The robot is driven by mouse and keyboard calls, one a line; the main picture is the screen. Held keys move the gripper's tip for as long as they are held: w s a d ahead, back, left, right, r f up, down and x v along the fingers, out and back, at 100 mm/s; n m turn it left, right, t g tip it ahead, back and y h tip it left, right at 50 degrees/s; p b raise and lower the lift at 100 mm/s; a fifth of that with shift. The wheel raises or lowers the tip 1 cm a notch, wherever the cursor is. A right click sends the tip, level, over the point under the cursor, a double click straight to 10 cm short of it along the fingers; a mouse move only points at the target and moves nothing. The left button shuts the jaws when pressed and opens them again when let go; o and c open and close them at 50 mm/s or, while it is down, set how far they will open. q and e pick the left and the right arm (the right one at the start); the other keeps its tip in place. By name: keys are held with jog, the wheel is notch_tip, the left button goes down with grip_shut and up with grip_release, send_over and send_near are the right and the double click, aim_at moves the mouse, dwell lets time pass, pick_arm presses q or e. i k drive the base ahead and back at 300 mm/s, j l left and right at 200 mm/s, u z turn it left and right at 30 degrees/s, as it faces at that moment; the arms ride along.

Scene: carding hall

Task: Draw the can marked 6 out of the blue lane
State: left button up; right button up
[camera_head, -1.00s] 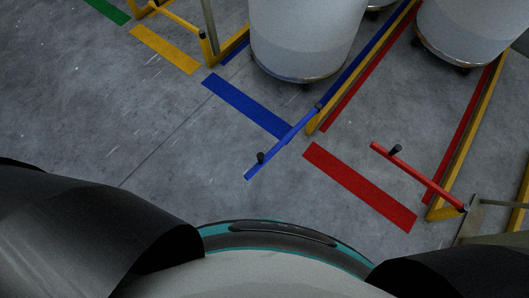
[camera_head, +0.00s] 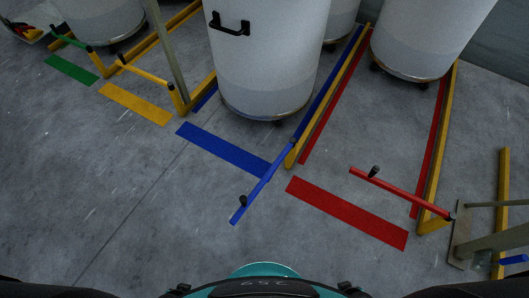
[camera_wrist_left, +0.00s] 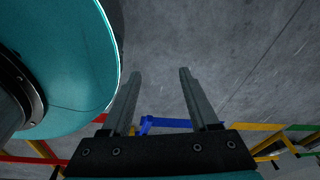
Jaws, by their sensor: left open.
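A tall white-grey can (camera_head: 265,62) with a black handle stands in the blue lane, behind the blue floor stripe (camera_head: 222,148). No number shows on it. The blue bar (camera_head: 264,182) with a black knob hangs off the end of the lane's right rail and points out towards me, clear of the lane mouth. It also shows in the left wrist view (camera_wrist_left: 165,122). My left gripper (camera_wrist_left: 158,73) is open and empty above bare floor, apart from the can. My right gripper is not in view.
Yellow rails (camera_head: 325,92) flank the lanes. A red bar (camera_head: 400,190) crosses the red lane mouth, with another can (camera_head: 425,35) behind it. Part of a can (camera_head: 341,22) shows behind the blue-lane can. A metal post (camera_head: 167,55) stands at left. The floor in front is clear.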

aim_at(266, 54)
jog(key=i+j, duration=0.1)
jog(key=j, duration=0.6)
jog(key=i+j+z, duration=0.15)
jog(key=j, duration=1.2)
jog(key=i+l+z, duration=0.1)
jog(key=i+z, duration=0.15)
jog(key=i, duration=1.15)
